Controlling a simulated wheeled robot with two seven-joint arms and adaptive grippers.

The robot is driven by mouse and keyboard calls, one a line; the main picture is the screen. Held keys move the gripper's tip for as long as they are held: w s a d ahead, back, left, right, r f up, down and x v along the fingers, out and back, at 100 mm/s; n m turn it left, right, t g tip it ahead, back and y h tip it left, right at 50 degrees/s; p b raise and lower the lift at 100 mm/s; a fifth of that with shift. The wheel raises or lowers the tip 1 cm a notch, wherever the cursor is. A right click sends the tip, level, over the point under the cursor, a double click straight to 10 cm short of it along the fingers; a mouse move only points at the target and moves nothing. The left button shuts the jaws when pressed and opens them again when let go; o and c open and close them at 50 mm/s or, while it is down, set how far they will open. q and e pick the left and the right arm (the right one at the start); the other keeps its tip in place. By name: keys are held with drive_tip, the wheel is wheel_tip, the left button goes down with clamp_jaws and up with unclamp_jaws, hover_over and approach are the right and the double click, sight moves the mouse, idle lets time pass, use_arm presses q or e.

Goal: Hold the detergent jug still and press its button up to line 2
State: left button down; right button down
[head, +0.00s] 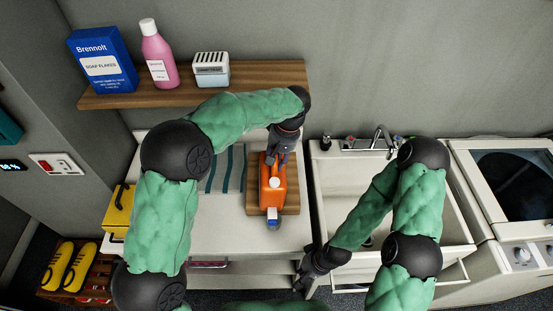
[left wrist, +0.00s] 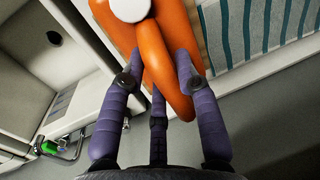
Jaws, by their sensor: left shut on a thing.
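The orange detergent jug (head: 272,190) lies along a wooden board (head: 292,197) on the white counter, with a round white cap on top. A small white and blue part (head: 272,216) shows at its near end; I cannot tell whether it is a button or a cup, and no fill lines are readable. My left gripper (head: 277,157) is at the jug's far end. In the left wrist view its purple fingers (left wrist: 158,90) are closed around the orange handle (left wrist: 168,80). My right gripper (head: 306,278) is low in front of the sink, apart from the jug; its finger opening is unclear.
A sink (head: 335,180) with a tap stands right of the counter, and a washing machine (head: 500,210) beyond it. A striped cloth (head: 236,170) lies left of the board. A shelf (head: 190,94) holds a blue box, a pink bottle and a small white box.

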use_arm(q)
drive_tip(key=shift+w+f, duration=0.8)
drive_tip(key=shift+w, duration=0.25)
drive_tip(key=shift+f, duration=0.1)
drive_tip(key=shift+s+f, duration=0.1)
drive_tip(key=shift+f, duration=0.05)
drive_tip(key=shift+s+f, duration=0.15)
idle(1.1)
use_arm(e)
drive_tip(key=shift+a+r, duration=0.1)
